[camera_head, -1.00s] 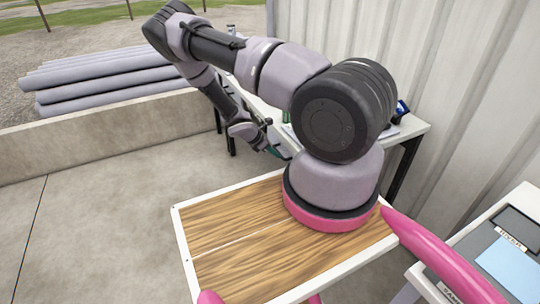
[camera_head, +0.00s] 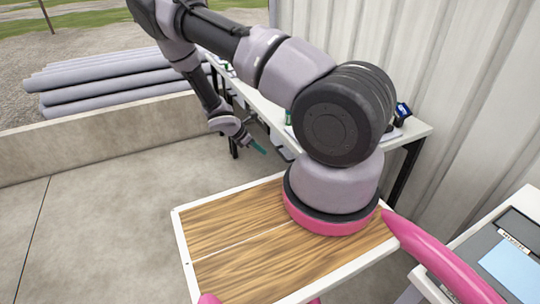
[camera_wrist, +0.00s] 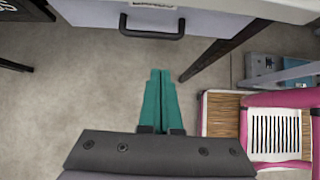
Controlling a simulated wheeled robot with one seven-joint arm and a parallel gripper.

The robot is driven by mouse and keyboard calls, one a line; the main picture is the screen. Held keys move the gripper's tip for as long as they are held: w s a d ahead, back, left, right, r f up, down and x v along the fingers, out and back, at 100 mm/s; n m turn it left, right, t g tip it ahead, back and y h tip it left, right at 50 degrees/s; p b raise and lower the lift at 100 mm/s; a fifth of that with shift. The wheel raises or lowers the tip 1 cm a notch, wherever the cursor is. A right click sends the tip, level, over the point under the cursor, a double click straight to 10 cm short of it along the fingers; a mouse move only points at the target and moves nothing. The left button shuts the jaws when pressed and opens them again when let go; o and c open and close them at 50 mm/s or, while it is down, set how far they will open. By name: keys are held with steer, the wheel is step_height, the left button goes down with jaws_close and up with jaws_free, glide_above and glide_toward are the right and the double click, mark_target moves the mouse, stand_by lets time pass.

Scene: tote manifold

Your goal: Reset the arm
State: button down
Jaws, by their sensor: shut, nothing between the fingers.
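My gripper (camera_head: 259,148) shows in the head view at the end of my arm, low in front of the white table, over the concrete floor. In the wrist view my gripper (camera_wrist: 159,88) has two green fingers lying side by side, shut with nothing between them. It points toward a grey drawer front (camera_wrist: 160,22) with a dark handle and is apart from it. My arm's upper links fill the upper middle of the head view and hide part of the table.
The white table (camera_head: 415,129) stands against a corrugated wall (camera_head: 470,90), with a dark blue item (camera_head: 402,111) on it. A grey unit with a light blue sheet (camera_head: 512,262) stands at right. A low concrete wall (camera_head: 90,150) and grey pipes (camera_head: 120,85) lie at left. Open floor (camera_head: 90,230) is at left.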

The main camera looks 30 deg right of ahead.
steer(key=s+a+r+m+t+y, duration=0.15)
steer(key=r+m, duration=0.25)
steer(key=r, duration=0.8)
steer(key=s+a+r+m+y, duration=0.1)
steer(key=a+r+m+y, duration=0.3)
steer(key=r, duration=0.8)
steer(key=s+a+r+m+t+y, duration=0.1)
steer(key=r+m, duration=0.4)
steer(key=r, duration=0.7)
steer(key=s+a+r+m+t+y, duration=0.1)
steer(key=s+r+m, duration=0.3)
steer(key=s+r, duration=0.5)
steer(key=s+a+r+m+t+y, duration=0.2)
steer(key=s+a+r+m+t, duration=0.1)
steer(key=s+r, duration=0.6)
steer(key=shift+s+r+m+t, duration=0.3)
steer(key=shift+s+m+t, duration=0.2)
steer(key=shift+m, duration=0.5)
